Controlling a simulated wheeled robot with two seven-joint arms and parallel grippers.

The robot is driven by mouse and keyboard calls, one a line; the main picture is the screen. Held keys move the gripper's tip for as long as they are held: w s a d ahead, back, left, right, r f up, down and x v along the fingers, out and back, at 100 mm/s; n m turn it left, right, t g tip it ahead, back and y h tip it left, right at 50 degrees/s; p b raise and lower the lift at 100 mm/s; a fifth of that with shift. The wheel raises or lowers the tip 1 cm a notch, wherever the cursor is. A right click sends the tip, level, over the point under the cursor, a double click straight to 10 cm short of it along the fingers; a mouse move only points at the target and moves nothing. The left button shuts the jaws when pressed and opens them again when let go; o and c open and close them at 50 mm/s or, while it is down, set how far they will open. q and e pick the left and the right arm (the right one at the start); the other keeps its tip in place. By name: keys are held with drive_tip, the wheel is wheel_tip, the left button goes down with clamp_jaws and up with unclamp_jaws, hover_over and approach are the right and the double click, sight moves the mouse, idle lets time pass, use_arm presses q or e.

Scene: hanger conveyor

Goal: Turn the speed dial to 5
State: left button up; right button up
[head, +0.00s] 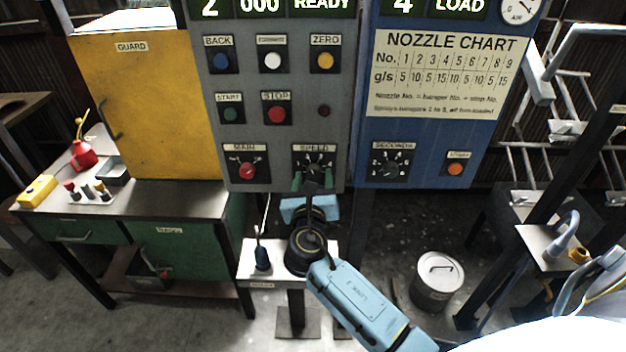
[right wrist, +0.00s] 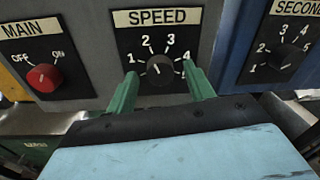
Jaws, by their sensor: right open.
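The speed dial (right wrist: 160,69) is a round black knob on a black plate under a SPEED label, low on the grey panel. It also shows in the head view (head: 316,165). My right gripper (right wrist: 158,84) is open, with one green finger on each side of the dial and nothing held. In the head view the right gripper (head: 313,184) is just below and in front of the dial. I cannot tell whether the fingers touch it. Marks 1 to 4 show; the right-hand finger covers the area below 4. The pointer's exact setting is unclear. My left gripper is out of view.
The red MAIN knob (right wrist: 44,78) is left of the dial, and the SECONDS dial (right wrist: 286,58) is on the blue panel to the right. Buttons, including the red STOP button (head: 277,114), sit above. A small white stand (head: 258,271) is below the panel.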

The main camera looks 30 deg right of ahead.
drive_tip(key=c, duration=1)
